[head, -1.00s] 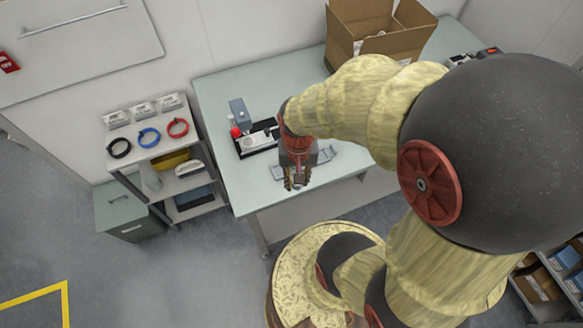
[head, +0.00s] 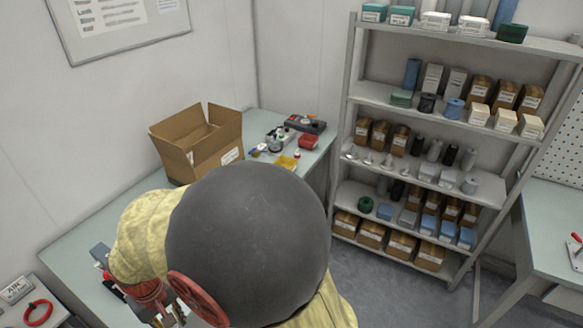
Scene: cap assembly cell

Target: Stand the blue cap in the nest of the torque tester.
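My gripper (head: 172,318) is at the bottom left of the head view, over the near part of the bench, cut by the frame's lower edge. Whether it is open, or holds anything, I cannot tell. A device with a blue-grey column (head: 101,254) and a red knob stands beside it, mostly hidden by my arm; I cannot tell if it is the torque tester. No nest can be made out.
An open cardboard box (head: 200,150) stands on the bench (head: 75,222). Beyond it are a yellow tray (head: 287,162) and a red item (head: 308,141). A loaded shelf rack (head: 352,90) stands right of the bench, with free floor (head: 375,278) before it. Another table (head: 552,225) is far right.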

